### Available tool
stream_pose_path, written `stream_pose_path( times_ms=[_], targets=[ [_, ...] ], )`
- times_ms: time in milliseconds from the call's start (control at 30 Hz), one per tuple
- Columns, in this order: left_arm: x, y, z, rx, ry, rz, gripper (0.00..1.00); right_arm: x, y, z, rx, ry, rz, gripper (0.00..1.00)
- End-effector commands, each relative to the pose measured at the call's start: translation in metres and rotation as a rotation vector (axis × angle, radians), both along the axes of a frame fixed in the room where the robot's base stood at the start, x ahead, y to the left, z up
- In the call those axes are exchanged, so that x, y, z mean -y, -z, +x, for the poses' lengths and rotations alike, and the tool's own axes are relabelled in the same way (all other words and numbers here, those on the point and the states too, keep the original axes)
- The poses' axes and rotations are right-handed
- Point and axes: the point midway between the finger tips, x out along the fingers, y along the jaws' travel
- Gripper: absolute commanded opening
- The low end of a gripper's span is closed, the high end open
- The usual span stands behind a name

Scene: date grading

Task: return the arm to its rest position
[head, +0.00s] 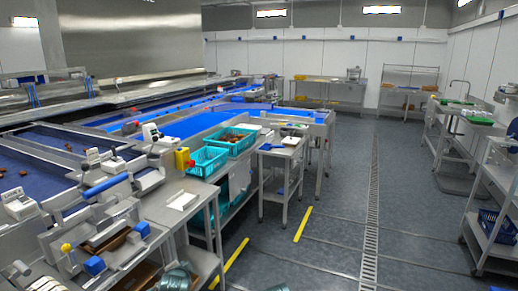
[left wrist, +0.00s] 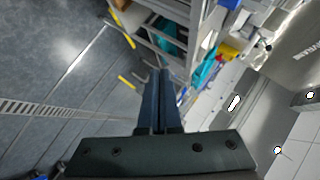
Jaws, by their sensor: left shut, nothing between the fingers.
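My left gripper (left wrist: 157,75) shows in the left wrist view, its two dark fingers shut side by side with nothing between them. It points up the picture over the room, apart from any surface. Behind its fingertips are a metal table frame and the grey floor. My left arm and gripper cannot be made out in the head view. My right gripper is in neither view.
Sorting belts (head: 190,124) run along the left. Teal crates (head: 208,161) stand on a metal bench beside a small steel table (head: 283,152). Grey floor (head: 335,220) with a drain grate (head: 371,215) is clear in the middle. A shelf rack (head: 495,200) stands at right.

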Motion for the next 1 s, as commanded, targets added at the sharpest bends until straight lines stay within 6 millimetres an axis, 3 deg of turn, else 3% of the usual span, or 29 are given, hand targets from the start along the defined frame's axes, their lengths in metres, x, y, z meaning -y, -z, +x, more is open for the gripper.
stream_pose_path(
  times_ms=[33, 200, 400, 600, 1000],
  targets=[
    [0.029, 0.006, -0.012, -0.092, -0.022, -0.088, 0.00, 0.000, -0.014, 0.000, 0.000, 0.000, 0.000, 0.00],
    [0.106, 0.039, -0.077, -0.424, -0.178, -0.314, 0.00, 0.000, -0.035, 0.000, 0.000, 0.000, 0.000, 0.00],
    [0.162, 0.047, -0.160, -0.731, -0.383, -0.398, 0.00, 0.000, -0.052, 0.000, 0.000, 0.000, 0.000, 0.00],
    [0.182, 0.043, -0.205, -0.870, -0.504, -0.391, 0.00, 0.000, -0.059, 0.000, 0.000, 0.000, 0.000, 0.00],
    [0.183, 0.044, -0.211, -0.890, -0.526, -0.388, 0.00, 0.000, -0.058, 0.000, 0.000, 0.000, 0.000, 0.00]
  ],
)
